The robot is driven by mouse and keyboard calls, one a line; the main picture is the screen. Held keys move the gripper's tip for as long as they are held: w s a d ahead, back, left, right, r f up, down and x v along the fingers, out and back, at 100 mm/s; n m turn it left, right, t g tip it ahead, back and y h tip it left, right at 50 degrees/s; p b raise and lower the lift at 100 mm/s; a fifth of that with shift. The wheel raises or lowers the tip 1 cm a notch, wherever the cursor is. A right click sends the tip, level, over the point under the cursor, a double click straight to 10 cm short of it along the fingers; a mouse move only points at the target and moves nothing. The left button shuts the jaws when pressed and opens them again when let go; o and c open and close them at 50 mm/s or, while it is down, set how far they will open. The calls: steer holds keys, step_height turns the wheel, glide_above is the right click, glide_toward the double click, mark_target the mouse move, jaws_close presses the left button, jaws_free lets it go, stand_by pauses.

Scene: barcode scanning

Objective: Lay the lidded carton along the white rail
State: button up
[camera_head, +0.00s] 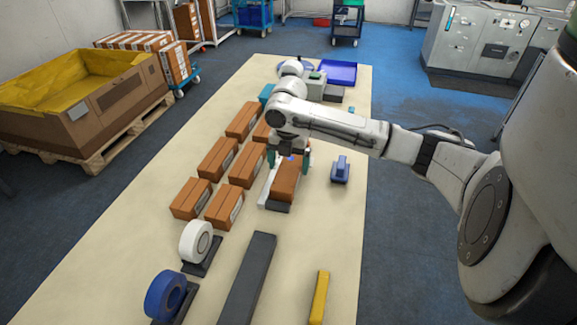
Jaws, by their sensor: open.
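A brown carton (286,184) lies lengthwise on a dark grey base (277,207) near the middle of the table. The white rail (264,192) runs along its left side; I cannot tell whether the two touch. My gripper (289,162) points down over the far end of this carton. Its teal-tipped fingers are apart, one to each side of the carton. The far end is partly hidden by my gripper. Whether this carton has a lid is too small to tell.
Several brown cartons (217,158) stand in two rows to the left. A blue device (340,169) stands to the right. White tape (196,242), blue tape (165,295), a dark grey bar (250,275) and a yellow bar (319,298) occupy the near table (225,290).

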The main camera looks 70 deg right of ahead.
mark_target(289, 170)
step_height(289, 170, up, 11)
steer(key=b, duration=0.1)
stand_by(0.5)
